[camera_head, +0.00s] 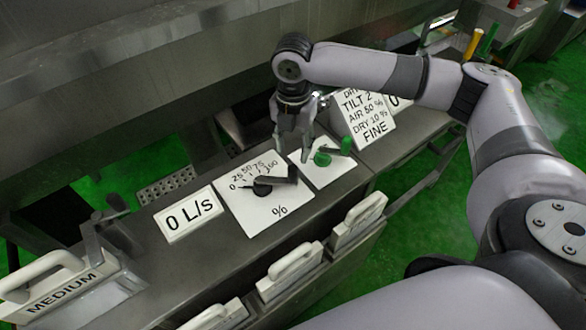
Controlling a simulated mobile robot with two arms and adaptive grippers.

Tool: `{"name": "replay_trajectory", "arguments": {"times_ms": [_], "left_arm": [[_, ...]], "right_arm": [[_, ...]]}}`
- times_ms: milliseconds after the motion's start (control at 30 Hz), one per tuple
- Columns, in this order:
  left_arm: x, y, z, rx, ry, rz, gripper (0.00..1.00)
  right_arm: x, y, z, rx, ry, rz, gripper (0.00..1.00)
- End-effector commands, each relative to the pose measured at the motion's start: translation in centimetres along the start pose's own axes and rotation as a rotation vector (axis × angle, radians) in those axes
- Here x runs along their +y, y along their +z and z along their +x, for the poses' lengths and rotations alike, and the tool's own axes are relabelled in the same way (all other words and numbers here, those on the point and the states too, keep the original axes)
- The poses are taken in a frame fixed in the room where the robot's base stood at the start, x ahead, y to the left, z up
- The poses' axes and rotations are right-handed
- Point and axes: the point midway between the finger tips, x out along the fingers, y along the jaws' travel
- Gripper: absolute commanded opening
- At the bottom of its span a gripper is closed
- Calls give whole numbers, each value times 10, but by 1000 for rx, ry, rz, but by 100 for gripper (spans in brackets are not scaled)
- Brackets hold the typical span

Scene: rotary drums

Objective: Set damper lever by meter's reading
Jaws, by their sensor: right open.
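The black lever (276,181) lies over a white scale plate (250,218) marked 0, 25, 50, 75, 100 and %. Its free end points right, toward the 100 end. The meter sign (190,214) left of the plate reads 0 L/s. My right gripper (293,148) hangs open and empty, fingers down, just behind and above the lever's free end; I cannot tell whether it touches anything. My left gripper is out of view.
A green lever (324,158) on a smaller white plate stands right of the gripper. A sign (362,118) behind it reads TILT 2, AIR 50 %, DRY 10 %, FINE. White-handled plates, one marked MEDIUM (62,293), line the bench front and left.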

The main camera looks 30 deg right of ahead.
Motion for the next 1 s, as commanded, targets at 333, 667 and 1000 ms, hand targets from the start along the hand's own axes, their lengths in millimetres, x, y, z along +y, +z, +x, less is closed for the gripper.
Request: {"name": "replay_trajectory", "arguments": {"times_ms": [333,667,1000], "left_arm": [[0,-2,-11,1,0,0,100],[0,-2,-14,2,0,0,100],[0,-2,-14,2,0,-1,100]], "right_arm": [[-1,-1,72,1,-3,0,42],[0,-1,100,0,1,-2,42],[0,-1,101,-1,1,-1,36]]}}
